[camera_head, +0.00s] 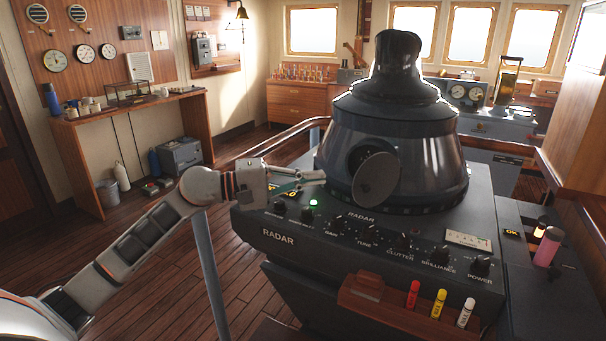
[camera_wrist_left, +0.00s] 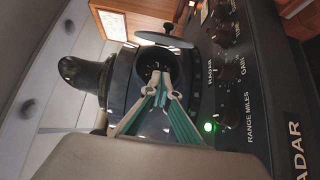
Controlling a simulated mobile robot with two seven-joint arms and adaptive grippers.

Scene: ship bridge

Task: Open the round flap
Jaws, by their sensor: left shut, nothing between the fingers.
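The round flap (camera_head: 377,179) is a dark grey disc on the front of the radar hood (camera_head: 420,150). It stands swung out to the right of a dark round opening (camera_head: 357,157). In the left wrist view the flap (camera_wrist_left: 164,40) shows edge-on beside the opening (camera_wrist_left: 152,62). My left gripper (camera_head: 322,175) is at the left of the opening, its fingers pointing toward the hood. In the left wrist view its green-and-grey fingertips (camera_wrist_left: 160,88) are together in front of the opening, with nothing between them. I cannot tell whether they touch the hood. My right gripper is not in view.
The radar console (camera_head: 300,235) has several knobs and a lit green lamp (camera_head: 313,203) below the gripper. A wooden holder (camera_head: 365,297) with red, yellow and white markers sits at the front. A pink bottle (camera_head: 547,246) stands at right. Open floor lies left.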

